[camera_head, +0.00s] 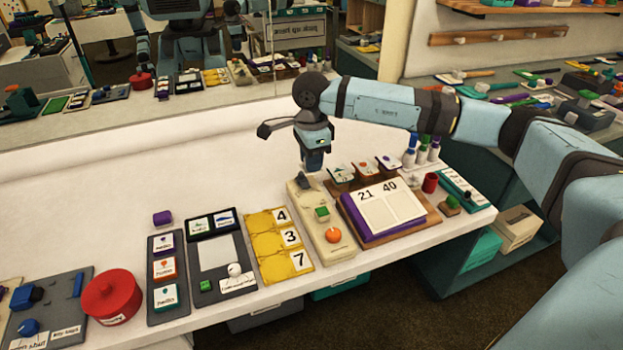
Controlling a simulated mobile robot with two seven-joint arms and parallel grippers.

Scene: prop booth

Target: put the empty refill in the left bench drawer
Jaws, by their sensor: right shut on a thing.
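My right gripper (313,163) points down over the back end of a long beige device (307,204) on the white bench. It is shut on a small dark grey piece (304,181), which may be the refill; its markings are too small to read. I cannot tell whether the piece still touches the device. The device carries a green block and an orange knob. Below the bench's front edge show a grey drawer or bin (265,316) and a teal one (340,286); I cannot tell whether either is open. My left gripper is out of view.
Left of the device lie yellow numbered pouches (278,240), a dark tray (240,270), a card board (167,290) and a red round tin (111,297). Right of it is an open book (384,213). A mirror runs behind the bench. The bench's back left is clear.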

